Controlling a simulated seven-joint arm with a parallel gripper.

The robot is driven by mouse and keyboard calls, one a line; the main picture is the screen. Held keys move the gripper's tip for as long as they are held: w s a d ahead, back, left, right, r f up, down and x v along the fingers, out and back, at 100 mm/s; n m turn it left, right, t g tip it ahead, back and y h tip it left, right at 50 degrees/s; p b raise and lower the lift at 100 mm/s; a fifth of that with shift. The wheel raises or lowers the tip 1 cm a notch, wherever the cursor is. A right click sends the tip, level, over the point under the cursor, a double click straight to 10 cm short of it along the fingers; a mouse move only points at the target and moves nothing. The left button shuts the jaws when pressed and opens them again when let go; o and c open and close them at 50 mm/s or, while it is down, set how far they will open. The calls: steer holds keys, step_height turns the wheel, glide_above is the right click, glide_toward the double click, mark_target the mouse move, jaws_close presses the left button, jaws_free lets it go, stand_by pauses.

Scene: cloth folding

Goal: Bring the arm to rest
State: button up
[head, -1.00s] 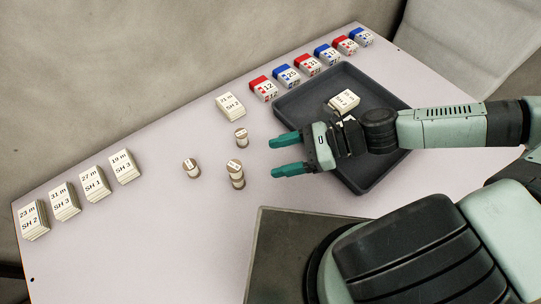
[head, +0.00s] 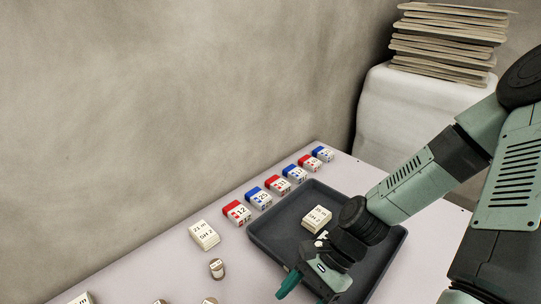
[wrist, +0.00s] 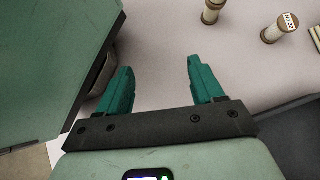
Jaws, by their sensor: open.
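My gripper (wrist: 160,70) is open, with two teal fingers apart and nothing between them in the wrist view. In the head view my gripper (head: 290,285) is low in the picture, over the near left part of the dark tray (head: 372,272). One finger shows there; the other is hidden or cut off by the bottom edge. My forearm slopes up to the right from the wrist. A white folded stack (head: 316,218) lies in the tray, apart from the fingers, with a small pale item beside it, partly hidden by my wrist.
Red and blue labelled packs (head: 262,198) line the table's back edge. A white stack (head: 205,235) marked SH 2 and a small roll (head: 217,268) are left of the tray. Rolls also show in the wrist view (wrist: 281,28). Boards (head: 450,45) are piled on a pale block behind.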

steer(key=w+d+r+n+t+h, duration=0.2)
steer(key=d+r+n+h, duration=0.35)
steer(key=r, duration=0.75)
steer(key=s+r+n+t+h, duration=0.1)
steer(key=s+r+n+t, duration=0.1)
steer(key=r, duration=0.8)
steer(key=s+r+n+t, duration=0.2)
steer(key=r+n+t, duration=0.2)
steer(key=r, duration=0.5)
steer(key=shift+r+t+h, duration=0.35)
steer(key=shift+t, duration=0.75)
steer(key=shift+a, duration=0.1)
